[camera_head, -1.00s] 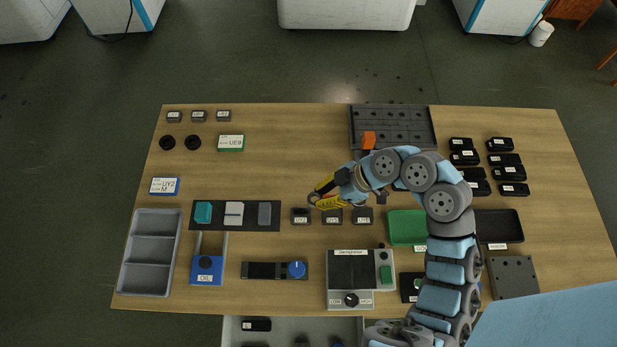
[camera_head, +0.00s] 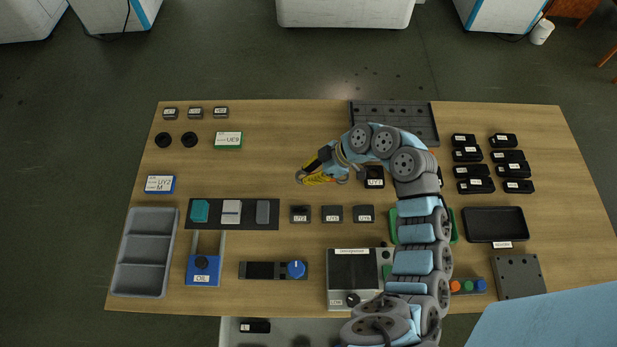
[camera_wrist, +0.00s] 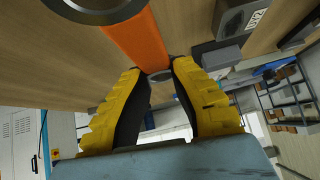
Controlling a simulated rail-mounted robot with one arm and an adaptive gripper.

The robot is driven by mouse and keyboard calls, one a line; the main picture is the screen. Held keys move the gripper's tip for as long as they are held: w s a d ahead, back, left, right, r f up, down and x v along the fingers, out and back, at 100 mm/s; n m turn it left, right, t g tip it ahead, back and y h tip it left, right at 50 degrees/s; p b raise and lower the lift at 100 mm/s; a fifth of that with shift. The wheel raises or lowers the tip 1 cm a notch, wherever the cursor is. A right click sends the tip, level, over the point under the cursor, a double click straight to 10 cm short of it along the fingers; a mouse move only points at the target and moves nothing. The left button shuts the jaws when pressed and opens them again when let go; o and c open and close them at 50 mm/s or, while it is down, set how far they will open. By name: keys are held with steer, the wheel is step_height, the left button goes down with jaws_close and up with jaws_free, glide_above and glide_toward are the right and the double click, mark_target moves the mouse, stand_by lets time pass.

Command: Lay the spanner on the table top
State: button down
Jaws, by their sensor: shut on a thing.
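The spanner shows in the wrist view as a broad orange bar (camera_wrist: 135,33) with a grey end between the fingertips. My gripper (camera_wrist: 162,73) is shut on that end, with its yellow fingers on either side. In the head view my gripper (camera_head: 309,178) is above the middle of the wooden table top (camera_head: 270,165), pointing left. There the spanner is mostly hidden by the gripper and arm. The height of the spanner over the table is hard to tell.
Small labelled blocks (camera_head: 333,214) stand in a row in front of the gripper. Another dark block (camera_head: 374,180) is just right of it. A dark slotted plate (camera_head: 415,120) lies at the back. Black parts (camera_head: 467,155) fill the right. Bare wood lies left and behind the gripper.

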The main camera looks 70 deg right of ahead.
steer(key=shift+w+d+f, duration=0.2)
steer(key=shift+f, duration=0.25)
steer(key=shift+f+b, duration=0.4)
steer(key=shift+f, duration=1)
steer(key=shift+f, duration=0.15)
steer(key=c, duration=1.1)
jaws_free()
steer(key=shift+o, duration=0.2)
steer(key=shift+s+r, duration=0.1)
steer(key=shift+r, duration=0.15)
steer(key=p+v, duration=0.1)
steer(key=v, duration=1)
steer(key=shift+s+d+r, duration=0.2)
steer(key=shift+s, duration=0.05)
